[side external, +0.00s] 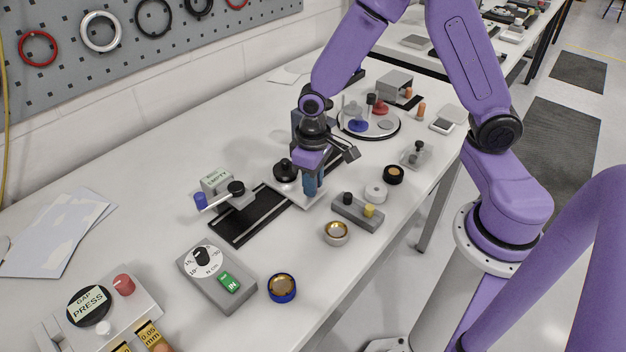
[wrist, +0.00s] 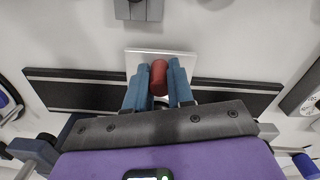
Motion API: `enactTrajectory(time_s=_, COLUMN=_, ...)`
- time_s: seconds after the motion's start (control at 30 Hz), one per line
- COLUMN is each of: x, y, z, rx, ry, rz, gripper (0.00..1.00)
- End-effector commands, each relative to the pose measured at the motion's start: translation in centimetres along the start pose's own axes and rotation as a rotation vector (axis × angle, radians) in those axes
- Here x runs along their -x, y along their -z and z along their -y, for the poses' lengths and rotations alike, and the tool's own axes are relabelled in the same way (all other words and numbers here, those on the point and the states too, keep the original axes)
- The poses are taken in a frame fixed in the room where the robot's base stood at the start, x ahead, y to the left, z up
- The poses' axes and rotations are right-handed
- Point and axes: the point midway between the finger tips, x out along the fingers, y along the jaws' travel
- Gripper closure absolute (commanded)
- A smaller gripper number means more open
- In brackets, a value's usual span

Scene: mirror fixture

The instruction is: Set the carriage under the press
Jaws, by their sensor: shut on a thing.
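The carriage, a pale plate (side external: 309,203) with a black knob (side external: 285,168), sits partway along a black rail (side external: 240,222). In the wrist view its plate (wrist: 186,58) crosses the dark rail (wrist: 235,94). My gripper (side external: 313,186) is over the plate; in the wrist view its blue fingers (wrist: 158,82) are shut on a red cylindrical grip (wrist: 158,76) standing on the plate. Beside the rail's near half stands a grey unit (side external: 215,180) marked EMPTY, with a blue-handled lever. A box labelled GAP PRESS (side external: 90,304) is at lower left. Which one is the press is unclear.
A dial box (side external: 215,278) with a green IN tag stands beyond the rail's near end. A round tray (side external: 395,129) is behind. The rail's near stretch looks clear.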

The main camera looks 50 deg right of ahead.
Motion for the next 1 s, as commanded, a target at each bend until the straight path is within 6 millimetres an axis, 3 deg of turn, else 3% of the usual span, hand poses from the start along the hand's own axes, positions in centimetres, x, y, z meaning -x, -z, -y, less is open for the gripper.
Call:
enactTrajectory(time_s=0.17, x=0.1, y=-0.4, z=-2.0, rx=-0.006, ry=0.0, rz=0.0, gripper=1.0)
enactTrajectory(time_s=0.6, x=0.1, y=-3.0, z=-12.2, rx=-0.007, ry=-0.001, rz=-0.004, gripper=1.0)
enactTrajectory(time_s=0.77, x=0.1, y=-3.5, z=-13.8, rx=-0.003, ry=-0.001, rz=-0.005, gripper=1.0)
enactTrajectory(time_s=1.0, x=0.1, y=-3.6, z=-14.2, rx=-0.003, ry=-0.002, rz=-0.006, gripper=1.0)
